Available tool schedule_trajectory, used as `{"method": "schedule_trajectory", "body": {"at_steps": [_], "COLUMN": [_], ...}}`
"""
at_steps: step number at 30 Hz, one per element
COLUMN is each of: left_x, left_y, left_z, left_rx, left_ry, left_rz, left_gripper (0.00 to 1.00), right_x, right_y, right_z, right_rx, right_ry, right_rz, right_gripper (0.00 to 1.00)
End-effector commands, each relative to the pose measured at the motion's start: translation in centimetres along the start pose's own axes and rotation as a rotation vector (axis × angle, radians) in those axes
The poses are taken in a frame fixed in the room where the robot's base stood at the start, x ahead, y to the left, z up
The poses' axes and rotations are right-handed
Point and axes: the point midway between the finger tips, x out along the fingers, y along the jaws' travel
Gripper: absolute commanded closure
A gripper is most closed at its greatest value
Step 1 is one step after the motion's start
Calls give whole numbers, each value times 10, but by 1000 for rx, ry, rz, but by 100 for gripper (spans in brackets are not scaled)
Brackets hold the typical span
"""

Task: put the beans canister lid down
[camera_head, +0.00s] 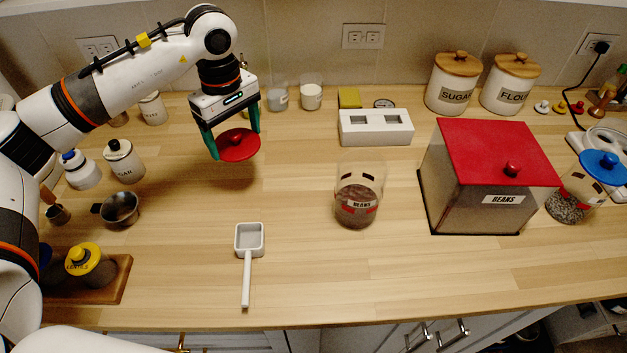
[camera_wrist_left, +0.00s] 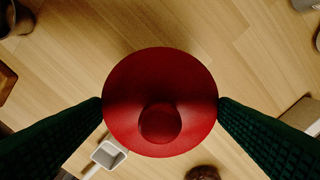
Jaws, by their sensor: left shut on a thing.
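The red beans canister lid (camera_head: 240,147) is a round disc with a knob. My left gripper (camera_head: 235,138) is shut on it, one green finger on each side of its rim. The lid seems to be a little above the counter. In the left wrist view the lid (camera_wrist_left: 160,80) sits between both fingers, its knob towards the bottom of the picture. The clear beans canister (camera_head: 359,205) stands open on the counter to the right, partly filled with beans. My right gripper is not in view.
A white scoop (camera_head: 249,240) lies in front of the lid. A large red-topped beans bin (camera_head: 470,190) stands at the right. A white block with square holes (camera_head: 375,128) is behind. A metal cup (camera_head: 121,209) is at left. Counter around the lid is clear.

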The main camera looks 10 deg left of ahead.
Motion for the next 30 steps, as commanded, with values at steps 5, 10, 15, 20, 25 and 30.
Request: {"method": "schedule_trajectory", "body": {"at_steps": [5,10,15,20,25,30], "left_x": [15,46,62,79,99,100], "left_y": [1,1,0,0,0,0], "left_z": [0,0,0,0,-1,0], "left_rx": [-1,-2,-2,-2,0,0], "left_ry": [1,1,1,2,1,0], "left_rz": [5,4,2,4,1,0], "left_gripper": [41,41,41,41,41,41], "right_x": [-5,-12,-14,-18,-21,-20], "right_y": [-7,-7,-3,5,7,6], "right_z": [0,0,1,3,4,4], "right_rx": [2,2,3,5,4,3], "right_ry": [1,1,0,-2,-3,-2], "right_rz": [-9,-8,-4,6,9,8], "right_gripper": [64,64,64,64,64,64]}}
